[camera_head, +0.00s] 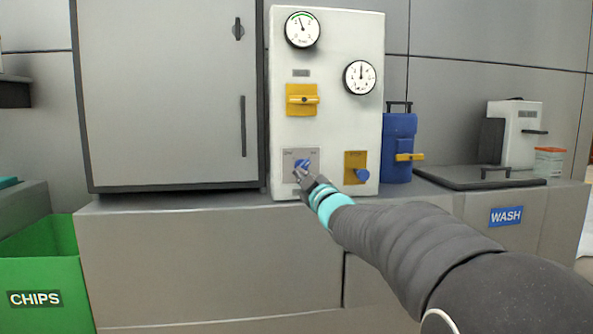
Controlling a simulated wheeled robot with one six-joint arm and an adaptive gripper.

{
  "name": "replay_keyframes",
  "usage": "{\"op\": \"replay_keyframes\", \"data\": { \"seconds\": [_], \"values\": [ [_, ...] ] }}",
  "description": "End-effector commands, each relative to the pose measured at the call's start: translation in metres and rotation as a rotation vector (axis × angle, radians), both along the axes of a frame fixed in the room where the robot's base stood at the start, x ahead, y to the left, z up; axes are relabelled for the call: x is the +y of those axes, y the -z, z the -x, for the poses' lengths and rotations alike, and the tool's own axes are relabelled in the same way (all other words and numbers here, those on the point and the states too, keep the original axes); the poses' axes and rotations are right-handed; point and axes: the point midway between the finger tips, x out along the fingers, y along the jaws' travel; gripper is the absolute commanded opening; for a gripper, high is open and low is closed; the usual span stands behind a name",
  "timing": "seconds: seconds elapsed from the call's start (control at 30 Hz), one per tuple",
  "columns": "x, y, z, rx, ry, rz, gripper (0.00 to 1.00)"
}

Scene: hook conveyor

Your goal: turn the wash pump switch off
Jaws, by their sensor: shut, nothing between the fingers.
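The white control panel (335,110) stands on the grey bench in the middle of the view. Low on its left is a grey plate (289,158) with a blue rotary switch (302,163); the small lettering on the plate is too small to read, so I cannot tell if this is the wash pump switch. My gripper (303,174) is shut and empty, right at this blue knob, and partly covers it. I cannot tell whether it touches the knob. A second blue knob (362,175) sits on a yellow plate (355,157) to the right.
Above are a yellow-plated handle (302,99) and two gauges (302,30) (359,77). A grey cabinet (168,95) stands left, a blue canister (398,148) right. A bench front carries a WASH label (506,216). A green CHIPS bin (45,265) is at lower left.

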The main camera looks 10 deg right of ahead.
Motion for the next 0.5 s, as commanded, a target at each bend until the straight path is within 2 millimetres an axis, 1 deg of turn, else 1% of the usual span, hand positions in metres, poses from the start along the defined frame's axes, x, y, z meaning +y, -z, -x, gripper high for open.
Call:
{"op": "replay_keyframes", "data": {
  "seconds": [0.1,0.37,0.5],
  "values": [
    [0.0022,-0.0039,0.0016,-0.021,-0.008,0.007,0.0],
    [0.0019,-0.0036,0.0016,-0.02,-0.006,0.009,0.0],
    [0.0029,-0.0045,-0.0023,-0.019,-0.007,0.009,0.0]
  ]
}}
